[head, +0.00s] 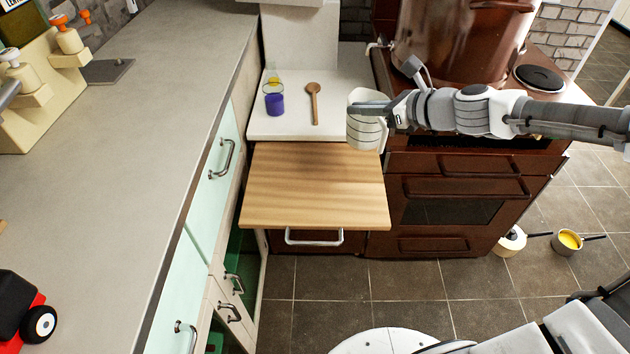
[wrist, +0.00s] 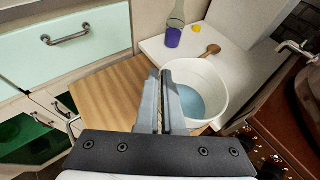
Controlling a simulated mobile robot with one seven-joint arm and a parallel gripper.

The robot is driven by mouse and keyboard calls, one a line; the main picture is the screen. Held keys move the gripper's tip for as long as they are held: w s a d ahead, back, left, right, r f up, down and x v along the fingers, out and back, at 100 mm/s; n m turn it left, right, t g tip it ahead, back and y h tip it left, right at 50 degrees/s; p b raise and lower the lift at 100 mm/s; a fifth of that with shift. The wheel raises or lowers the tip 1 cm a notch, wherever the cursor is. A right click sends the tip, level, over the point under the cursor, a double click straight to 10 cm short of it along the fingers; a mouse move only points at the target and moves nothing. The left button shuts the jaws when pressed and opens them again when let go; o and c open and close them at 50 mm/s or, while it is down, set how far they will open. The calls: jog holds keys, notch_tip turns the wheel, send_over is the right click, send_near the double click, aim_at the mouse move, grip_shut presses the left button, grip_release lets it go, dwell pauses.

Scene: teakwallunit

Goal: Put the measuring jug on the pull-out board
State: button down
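The measuring jug (head: 364,130) is a white, round vessel, upright beside my gripper (head: 388,110) in the head view. In the wrist view the jug (wrist: 215,82) shows its open top and a bluish inside. My gripper (wrist: 162,85) has its two fingers close together at the jug's near left side, and looks shut on its wall or handle; the exact grip is partly hidden. The pull-out board (head: 315,185) is light wood, pulled out and bare. In the wrist view the board (wrist: 105,92) lies below and left of the jug.
A brown cooker (head: 460,190) with a large copper pot (head: 465,40) stands right. A long grey counter (head: 140,130) runs left.

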jog(key=s+a+f+b, duration=0.3)
jog(key=a+f+b, duration=0.5)
jog(key=a+f, duration=0.3)
jog(key=shift+a, duration=0.2)
jog(key=c, duration=1)
grip_release()
jog(key=shift+c, duration=0.2)
jog(key=shift+s+d, duration=0.1)
jog(key=p+v, duration=0.6)
jog(key=v, duration=0.6)
